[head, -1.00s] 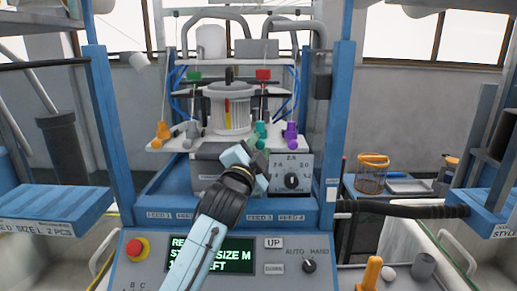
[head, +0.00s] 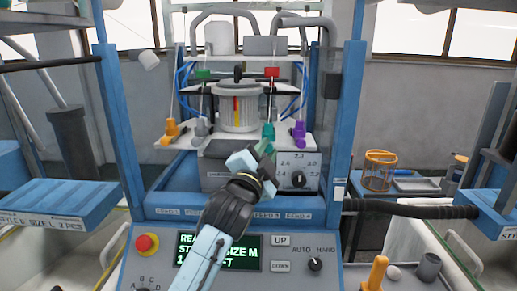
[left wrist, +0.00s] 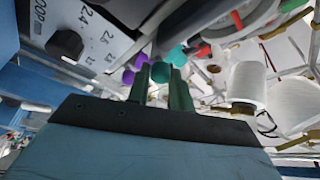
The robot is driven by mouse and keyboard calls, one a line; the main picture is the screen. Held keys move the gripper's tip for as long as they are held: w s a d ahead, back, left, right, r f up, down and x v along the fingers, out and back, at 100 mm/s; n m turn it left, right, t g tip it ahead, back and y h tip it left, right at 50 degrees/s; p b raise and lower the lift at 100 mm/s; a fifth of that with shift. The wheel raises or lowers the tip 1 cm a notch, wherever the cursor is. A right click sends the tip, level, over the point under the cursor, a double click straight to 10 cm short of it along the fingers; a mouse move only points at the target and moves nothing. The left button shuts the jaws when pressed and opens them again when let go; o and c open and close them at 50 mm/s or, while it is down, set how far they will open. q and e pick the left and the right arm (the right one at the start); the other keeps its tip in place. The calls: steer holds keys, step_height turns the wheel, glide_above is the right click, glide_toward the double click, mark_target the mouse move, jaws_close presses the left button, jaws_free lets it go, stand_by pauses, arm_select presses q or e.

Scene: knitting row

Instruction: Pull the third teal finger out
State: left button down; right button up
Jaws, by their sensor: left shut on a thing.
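The teal finger (head: 268,132) stands third from the left in the front row of the machine, between a grey finger (head: 201,128) and a purple finger (head: 299,130). My left gripper (head: 264,150) is at the lower part of the teal finger and is shut on it. In the left wrist view, teal (left wrist: 175,57) shows at and between the two dark green fingertips, with the purple finger (left wrist: 142,60) close beside them on the left. The exact contact is partly hidden by the fingers. My right gripper is not in view.
An orange finger (head: 170,128) stands at the row's left end. A dial panel (head: 298,178) sits just right of my gripper. Blue posts (head: 120,130) flank the machine. A console with a red button (head: 146,243) lies below. A white cone (left wrist: 248,82) shows in the left wrist view.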

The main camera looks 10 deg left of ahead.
arm_select(q)
steer(key=c, duration=1.4)
jaws_free()
steer(key=shift+s+d, duration=0.1)
steer(key=shift+c, duration=0.2)
steer(key=shift+o, duration=1)
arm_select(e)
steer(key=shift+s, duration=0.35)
arm_select(q)
steer(key=b+v, duration=0.1)
steer(key=v, duration=1.2)
steer(key=shift+s, duration=0.25)
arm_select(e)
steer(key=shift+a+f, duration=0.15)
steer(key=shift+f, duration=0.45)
arm_select(q)
steer(key=shift+f, duration=0.15)
